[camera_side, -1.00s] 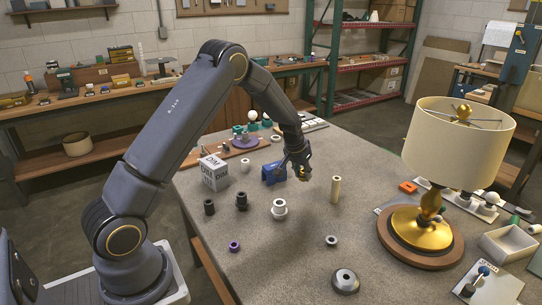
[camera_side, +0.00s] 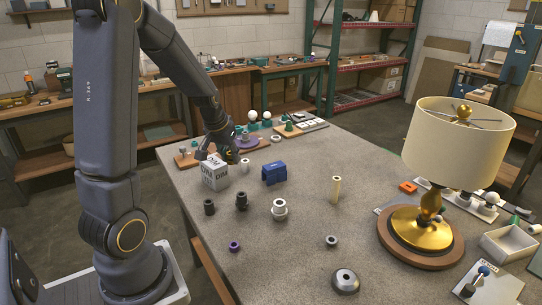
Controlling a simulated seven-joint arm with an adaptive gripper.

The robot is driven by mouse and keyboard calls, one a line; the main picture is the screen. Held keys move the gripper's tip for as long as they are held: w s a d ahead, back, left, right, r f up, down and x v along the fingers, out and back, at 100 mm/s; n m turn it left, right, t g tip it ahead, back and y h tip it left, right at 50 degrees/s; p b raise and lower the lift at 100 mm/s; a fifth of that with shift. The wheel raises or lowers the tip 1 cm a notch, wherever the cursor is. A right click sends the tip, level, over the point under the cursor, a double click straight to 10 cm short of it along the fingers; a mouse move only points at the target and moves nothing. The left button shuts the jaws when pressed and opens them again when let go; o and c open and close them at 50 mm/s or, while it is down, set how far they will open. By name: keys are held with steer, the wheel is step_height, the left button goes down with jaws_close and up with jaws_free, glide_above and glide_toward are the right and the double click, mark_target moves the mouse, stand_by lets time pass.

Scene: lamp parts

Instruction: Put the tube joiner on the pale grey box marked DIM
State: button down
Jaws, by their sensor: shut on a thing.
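The pale grey box marked DIM (camera_side: 215,174) stands on the grey table at the left, with its lettering on the sides in view. My gripper (camera_side: 229,158) is at the box's top right corner, close above or just behind it; I cannot tell which. It is shut on a small, dark brass-toned thing, which I take to be the tube joiner. Most of that piece is hidden by the fingers, and I cannot tell whether it touches the box.
A blue block (camera_side: 274,173) stands right of the box. A small pale cylinder (camera_side: 245,165) is close by, and dark fittings (camera_side: 241,201) stand in front. A cream tube (camera_side: 336,189) stands upright mid-table. A large lamp (camera_side: 459,140) fills the right.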

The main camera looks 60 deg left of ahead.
steer(key=s+a+r+n+g+y, duration=0.1)
steer(key=s+a+r+n, duration=0.2)
steer(key=s+a+r, duration=0.35)
glide_above(213, 160)
steer(key=s+d, duration=0.1)
steer(key=d, duration=0.1)
steer(key=shift+n, duration=0.3)
steer(key=f, duration=1.1)
steer(key=shift+a, duration=0.2)
steer(key=shift+a+f, duration=0.15)
steer(key=shift+f, duration=0.05)
steer(key=shift+w+f, duration=0.15)
steer(key=shift+f, duration=1.45)
steer(key=shift+f, duration=0.1)
steer(key=c, duration=0.9)
jaws_free()
